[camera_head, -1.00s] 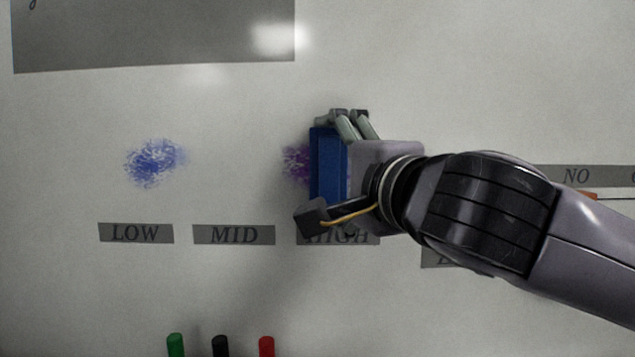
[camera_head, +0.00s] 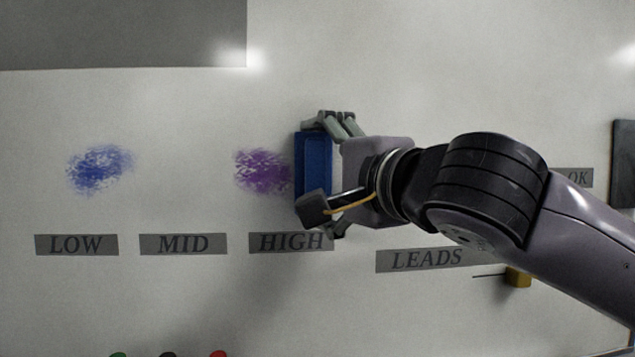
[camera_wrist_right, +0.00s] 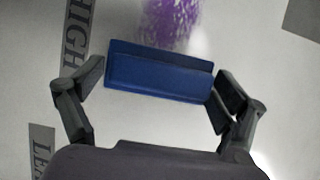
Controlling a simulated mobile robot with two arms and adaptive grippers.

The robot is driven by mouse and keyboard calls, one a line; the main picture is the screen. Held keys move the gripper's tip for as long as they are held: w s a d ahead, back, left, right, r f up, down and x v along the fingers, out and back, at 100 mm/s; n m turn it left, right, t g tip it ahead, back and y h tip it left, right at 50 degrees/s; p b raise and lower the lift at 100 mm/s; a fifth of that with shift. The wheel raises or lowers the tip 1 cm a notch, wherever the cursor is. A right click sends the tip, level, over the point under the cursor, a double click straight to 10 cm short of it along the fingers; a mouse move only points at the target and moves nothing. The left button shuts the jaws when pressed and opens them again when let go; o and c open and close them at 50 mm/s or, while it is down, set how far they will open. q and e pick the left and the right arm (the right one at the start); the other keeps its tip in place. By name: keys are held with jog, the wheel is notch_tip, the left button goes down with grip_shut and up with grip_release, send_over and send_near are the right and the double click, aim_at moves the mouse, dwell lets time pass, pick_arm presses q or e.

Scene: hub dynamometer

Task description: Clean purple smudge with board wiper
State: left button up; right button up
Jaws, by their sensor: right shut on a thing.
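A purple smudge (camera_head: 262,171) is on the white board above the HIGH label. In the right wrist view the smudge (camera_wrist_right: 170,20) shows just beyond the wiper. My right gripper (camera_head: 322,165) is shut on a blue board wiper (camera_head: 312,163), which lies just right of the smudge in the head view. In the right wrist view the wiper (camera_wrist_right: 160,76) sits between the two fingers, its long side toward the smudge. I cannot tell whether the wiper touches the board. The left gripper is not in view.
A blue smudge (camera_head: 99,169) is further left. Labels LOW (camera_head: 76,245), MID (camera_head: 183,244), HIGH (camera_head: 275,242) and LEADS (camera_head: 427,259) run below. A grey panel (camera_head: 120,35) is at the upper left. Marker tops, one red (camera_head: 217,354), show at the bottom edge.

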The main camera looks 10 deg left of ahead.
aim_at(254, 174)
jog(key=shift+s+a+f+b, duration=0.15)
jog(key=shift+s+a+b, duration=0.1)
jog(key=shift+a+b, duration=0.35)
jog(key=shift+s+a, duration=0.2)
jog(key=shift+a, duration=0.65)
jog(key=shift+s+a, duration=0.1)
jog(key=shift+a, duration=0.15)
jog(key=shift+s+a+b, duration=0.15)
jog(key=shift+a+b, duration=0.25)
jog(key=shift+a, duration=0.15)
jog(key=shift+s+a+b, duration=0.15)
jog(key=shift+a+b, duration=0.25)
jog(key=shift+a, duration=0.15)
jog(key=shift+s+a, duration=0.15)
jog(key=shift+a, duration=0.45)
